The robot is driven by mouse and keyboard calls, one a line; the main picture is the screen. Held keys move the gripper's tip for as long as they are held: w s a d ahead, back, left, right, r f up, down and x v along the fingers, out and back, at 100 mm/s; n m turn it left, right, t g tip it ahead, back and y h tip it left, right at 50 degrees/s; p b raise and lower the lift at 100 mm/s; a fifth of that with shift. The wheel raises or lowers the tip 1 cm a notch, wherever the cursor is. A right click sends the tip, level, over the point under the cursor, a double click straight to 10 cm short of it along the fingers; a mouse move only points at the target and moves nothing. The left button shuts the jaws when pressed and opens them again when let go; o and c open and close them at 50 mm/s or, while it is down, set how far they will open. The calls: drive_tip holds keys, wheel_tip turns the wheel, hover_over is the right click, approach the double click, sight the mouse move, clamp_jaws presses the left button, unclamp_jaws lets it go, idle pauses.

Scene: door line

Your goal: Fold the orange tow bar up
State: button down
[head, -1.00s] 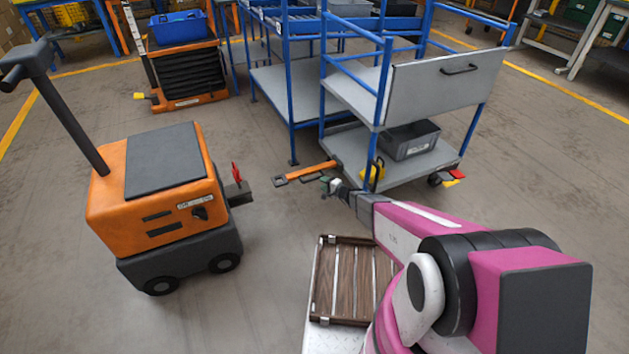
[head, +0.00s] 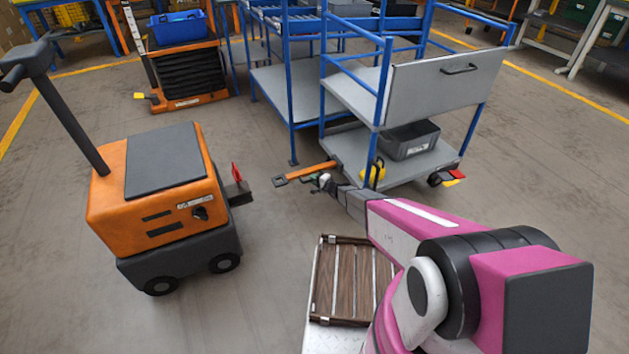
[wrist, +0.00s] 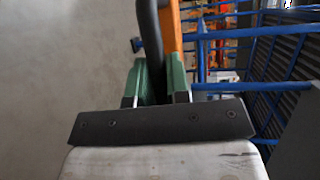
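The orange tow bar (head: 318,168) sticks out low from the front of the blue-framed cart (head: 375,110), toward the orange tug. It lies about level above the floor, with a dark eye at its free end. My gripper (head: 319,181) is at the near side of the bar. In the wrist view my gripper's green fingers (wrist: 158,82) stand on either side of a dark grip (wrist: 149,35) and look shut on it. The orange of the bar (wrist: 174,38) shows just right of that grip. The exact contact is hidden between the fingers.
The orange tug (head: 155,190) stands at the left; its dark hitch with a red lever (head: 237,180) faces the bar across a floor gap. A grey bin (head: 412,140) and yellow item (head: 373,175) sit on the cart's lower deck. The floor between tug and cart is clear.

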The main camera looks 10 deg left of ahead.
drive_tip(key=shift+r, duration=0.15)
drive_tip(key=shift+r+m+y, duration=0.3)
drive_tip(key=shift+r+m, duration=0.3)
drive_tip(key=shift+r, duration=0.25)
drive_tip(key=r+m, duration=0.1)
drive_tip(key=d+r+m+y, duration=0.1)
drive_tip(key=r, duration=0.1)
drive_tip(key=w+r+m, duration=0.1)
drive_tip(key=r, duration=0.1)
drive_tip(key=shift+d+r+m+t+y, duration=0.1)
drive_tip(key=shift+d+m+t+y, duration=0.2)
drive_tip(key=shift+t, duration=0.1)
drive_tip(key=w+d+r+m+t+y, duration=0.1)
drive_tip(key=w+d+r+m+t, duration=0.1)
drive_tip(key=d+r+m, duration=0.2)
drive_tip(key=shift+w+d+r+m+t, duration=0.35)
drive_tip(key=shift+r+m, duration=0.4)
drive_tip(key=shift+m, duration=0.65)
drive_tip(key=shift+d, duration=0.1)
